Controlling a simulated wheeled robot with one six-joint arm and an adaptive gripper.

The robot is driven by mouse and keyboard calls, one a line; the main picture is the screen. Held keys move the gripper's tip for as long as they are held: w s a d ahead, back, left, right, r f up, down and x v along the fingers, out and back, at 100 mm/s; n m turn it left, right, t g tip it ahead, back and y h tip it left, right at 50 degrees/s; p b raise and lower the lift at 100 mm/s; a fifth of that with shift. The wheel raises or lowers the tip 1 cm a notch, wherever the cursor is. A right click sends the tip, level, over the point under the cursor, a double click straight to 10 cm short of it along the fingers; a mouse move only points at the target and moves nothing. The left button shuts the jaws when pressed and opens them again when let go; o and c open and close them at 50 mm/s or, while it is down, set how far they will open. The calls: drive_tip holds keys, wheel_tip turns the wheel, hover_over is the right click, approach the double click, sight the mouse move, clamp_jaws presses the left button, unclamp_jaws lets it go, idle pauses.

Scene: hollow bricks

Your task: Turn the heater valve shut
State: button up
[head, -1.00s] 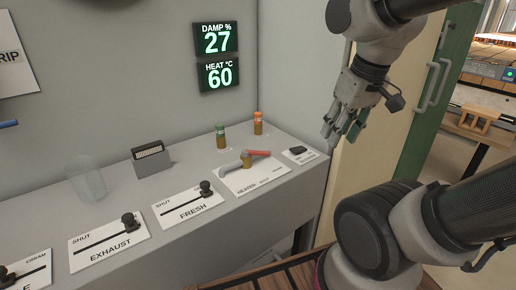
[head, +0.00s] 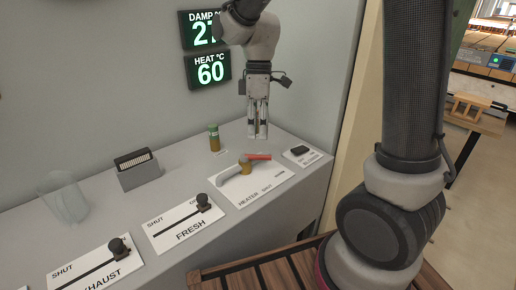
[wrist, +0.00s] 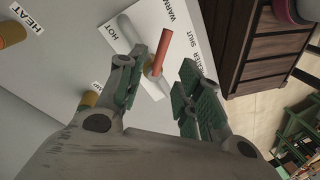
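The heater valve (head: 246,167) sits on a white plate (head: 270,184) marked HEATER and SHUT. It has a brass body, a grey pipe to the left and a red lever (head: 258,157) pointing right. In the wrist view the red lever (wrist: 163,52) shows just beyond the fingers, and the plate reads HOT, WARM and SHUT. My gripper (head: 258,136) points down above the lever, apart from it as far as I can tell. In the wrist view my gripper (wrist: 163,68) is open, with nothing between its fingers.
The FRESH slider (head: 204,202) is to the left, and a small dark switch (head: 300,150) to the right. A grey box (head: 138,168) and a clear cup (head: 66,203) stand further left. The wall display (head: 208,70) reads HEAT 60.

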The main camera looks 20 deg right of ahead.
sight(258, 157)
drive_tip(key=f, duration=0.4)
drive_tip(key=s+f, duration=0.1)
drive_tip(key=f, duration=0.1)
drive_tip(key=shift+s+a+f, duration=0.1)
drive_tip(key=shift+a+f, duration=0.1)
drive_tip(key=shift+f, duration=0.05)
drive_tip(key=shift+c, duration=0.3)
clamp_jaws()
